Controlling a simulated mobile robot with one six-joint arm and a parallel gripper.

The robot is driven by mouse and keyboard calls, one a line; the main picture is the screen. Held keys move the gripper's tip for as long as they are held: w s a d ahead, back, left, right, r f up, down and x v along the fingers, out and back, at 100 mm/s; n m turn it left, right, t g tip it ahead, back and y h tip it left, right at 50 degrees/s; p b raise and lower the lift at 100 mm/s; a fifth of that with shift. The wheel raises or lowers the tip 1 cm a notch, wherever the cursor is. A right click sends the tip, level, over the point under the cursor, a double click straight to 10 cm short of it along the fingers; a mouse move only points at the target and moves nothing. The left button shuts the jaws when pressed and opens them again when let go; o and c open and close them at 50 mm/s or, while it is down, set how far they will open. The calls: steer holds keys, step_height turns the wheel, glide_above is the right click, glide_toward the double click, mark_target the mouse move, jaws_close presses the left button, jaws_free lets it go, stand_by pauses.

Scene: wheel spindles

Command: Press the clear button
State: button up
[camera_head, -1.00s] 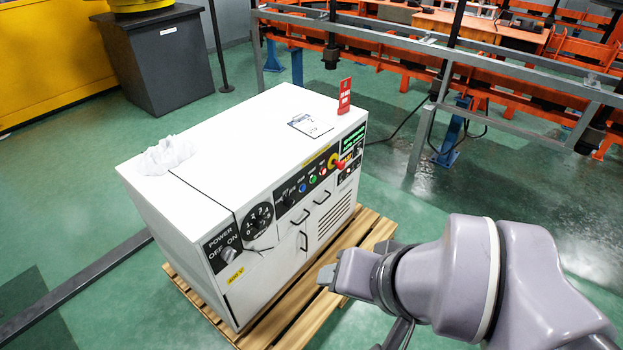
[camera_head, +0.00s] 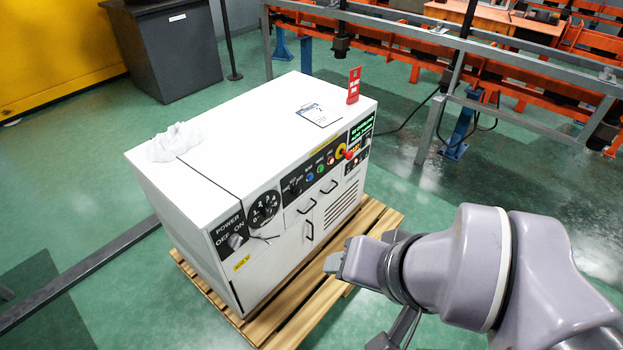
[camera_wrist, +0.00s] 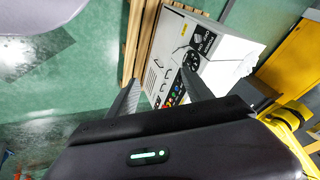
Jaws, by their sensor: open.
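A white control cabinet (camera_head: 250,130) stands on a wooden pallet, with its control panel facing my arm's side. The panel has a blue button (camera_head: 310,177), a green button (camera_head: 320,168) and a red button (camera_head: 331,160) in a row. The button labels are too small to read, so I cannot tell which is the clear button. My gripper (camera_head: 338,262) is in front of the cabinet, apart from the panel and lower in the picture. In the wrist view my gripper (camera_wrist: 157,88) is open and empty, with the cabinet (camera_wrist: 228,55) beyond the fingers.
A red mushroom knob and yellow ring (camera_head: 342,150) sit right of the buttons. A power dial (camera_head: 235,241) and a numbered dial (camera_head: 264,209) are at the left. The wooden pallet (camera_head: 375,225) juts out in front.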

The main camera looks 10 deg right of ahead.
jaws_close()
stand_by(1.5)
